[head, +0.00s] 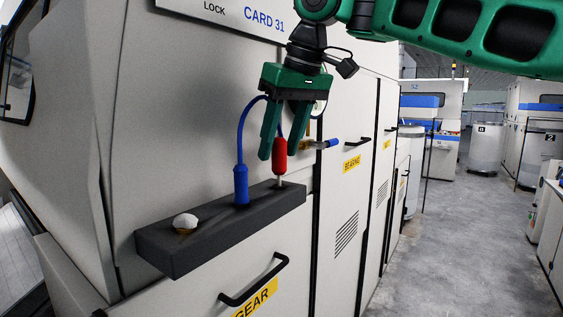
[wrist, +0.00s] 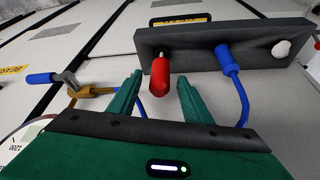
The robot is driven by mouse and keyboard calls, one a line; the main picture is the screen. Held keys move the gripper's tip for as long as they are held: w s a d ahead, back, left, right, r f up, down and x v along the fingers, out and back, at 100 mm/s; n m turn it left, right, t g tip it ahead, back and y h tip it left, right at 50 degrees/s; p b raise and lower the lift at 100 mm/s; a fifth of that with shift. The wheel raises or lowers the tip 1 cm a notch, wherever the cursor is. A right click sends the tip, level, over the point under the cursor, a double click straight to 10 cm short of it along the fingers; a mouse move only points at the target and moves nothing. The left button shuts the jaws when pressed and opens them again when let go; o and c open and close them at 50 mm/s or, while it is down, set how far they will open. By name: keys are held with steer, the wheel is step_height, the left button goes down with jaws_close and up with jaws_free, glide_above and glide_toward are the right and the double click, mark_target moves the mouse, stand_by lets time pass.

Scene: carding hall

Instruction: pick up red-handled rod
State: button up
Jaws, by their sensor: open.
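The red-handled rod (head: 280,156) stands upright at the right end of a dark grey shelf block (head: 190,250) on the machine front, its thin metal shank showing below the handle. My gripper (head: 283,147) is above the shelf, pointing down, with its green fingers around the height of the red handle. In the wrist view the red handle (wrist: 160,76) shows ahead of the open fingers (wrist: 160,88), roughly in line with the gap between them. The jaws are apart and hold nothing. I cannot tell how deep the handle sits between them.
A blue-handled tool (head: 241,185) with a looping blue cable stands left of the rod. A white knob (head: 185,221) is at the shelf's left end. A blue-ended fitting (head: 332,143) sticks out behind on the right. A door handle (head: 254,280) is below. The aisle floor (head: 440,240) is clear.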

steer(key=shift+w+a+f, duration=0.1)
steer(key=shift+w+f, duration=0.15)
steer(key=shift+f, duration=0.35)
steer(key=shift+w+f, duration=0.1)
steer(key=c, duration=1.1)
